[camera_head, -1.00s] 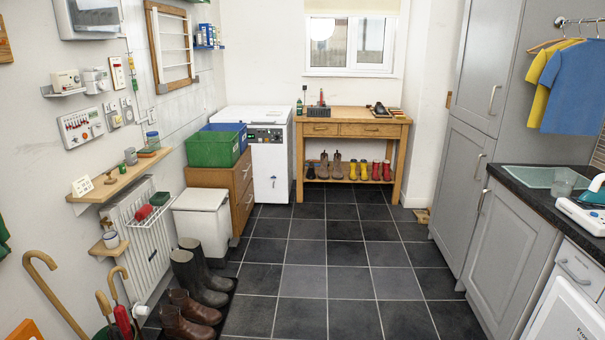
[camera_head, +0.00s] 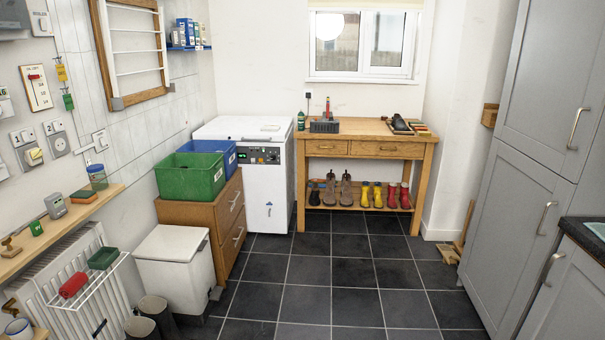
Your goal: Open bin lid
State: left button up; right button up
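A white bin with a flat lid (camera_head: 172,243) stands on the floor at the left, in front of the wooden drawer unit. Its lid looks shut. A small dark part, perhaps a pedal, shows low at its right front corner (camera_head: 215,293). Neither of my grippers is in the head view.
A wooden drawer unit (camera_head: 232,220) carries a green crate (camera_head: 190,174) and a blue crate (camera_head: 213,150). Dark wellies (camera_head: 157,315) stand just in front of the bin. A radiator (camera_head: 75,280) is left of it. The tiled floor (camera_head: 335,272) to the right is clear.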

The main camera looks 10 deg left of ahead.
aim_at(165, 243)
jog(key=i+l, duration=0.1)
jog(key=i, duration=1.6)
jog(key=j+u, duration=0.05)
jog(key=j, duration=0.05)
